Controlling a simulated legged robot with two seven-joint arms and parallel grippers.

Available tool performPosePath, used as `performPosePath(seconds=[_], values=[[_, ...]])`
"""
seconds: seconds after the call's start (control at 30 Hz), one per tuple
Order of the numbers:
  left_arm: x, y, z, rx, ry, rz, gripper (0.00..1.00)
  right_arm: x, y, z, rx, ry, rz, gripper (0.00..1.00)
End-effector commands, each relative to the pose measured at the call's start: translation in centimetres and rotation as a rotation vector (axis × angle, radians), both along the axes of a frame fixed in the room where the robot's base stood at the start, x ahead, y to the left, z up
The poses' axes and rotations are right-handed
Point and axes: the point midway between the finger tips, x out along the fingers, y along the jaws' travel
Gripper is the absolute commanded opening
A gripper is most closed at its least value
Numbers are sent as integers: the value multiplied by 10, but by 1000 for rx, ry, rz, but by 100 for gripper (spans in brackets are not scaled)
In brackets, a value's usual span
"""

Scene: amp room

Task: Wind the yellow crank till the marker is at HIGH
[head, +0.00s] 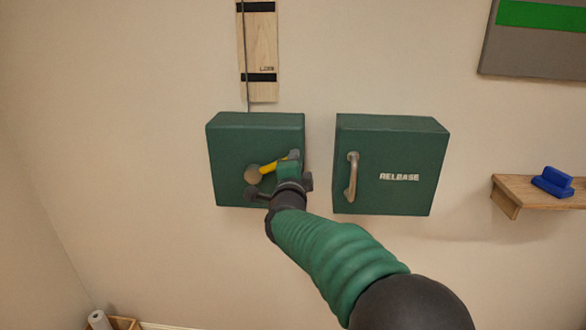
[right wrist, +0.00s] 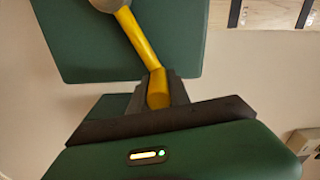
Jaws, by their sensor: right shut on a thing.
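The yellow crank (head: 268,168) is on the front of the left green box (head: 228,140); its arm slants up and right from a round tan hub (head: 252,174). My right gripper (head: 293,160) is at the crank's outer end. In the right wrist view, the jaws (right wrist: 158,92) are shut around the yellow crank end (right wrist: 134,42). A wooden board (head: 263,45) with black bands and a LOW label rises above the box, with a thin cord along its left side. Its top is out of view. I see no marker or HIGH label. My left gripper is not in view.
A second green box (head: 400,190) reading RELEASE, with a metal handle (head: 351,177), hangs just right of the crank box. A wooden shelf (head: 535,194) with a blue object (head: 553,182) is at the right. A grey panel with a green band (head: 540,40) is at upper right.

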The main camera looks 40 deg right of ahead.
Motion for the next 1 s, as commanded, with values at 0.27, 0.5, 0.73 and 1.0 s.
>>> performPosePath(seconds=[0.27, 0.5, 0.73, 1.0], values=[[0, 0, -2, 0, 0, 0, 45, 2, 3, -4, 10, -2, 8, 0], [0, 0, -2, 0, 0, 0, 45, 2, 3, -4, 10, -1, 9, 31], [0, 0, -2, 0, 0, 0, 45, 1, 2, -3, 8, -3, 5, 45], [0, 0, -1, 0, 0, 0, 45, -8, 11, -1, 9, -6, 6, 45]])
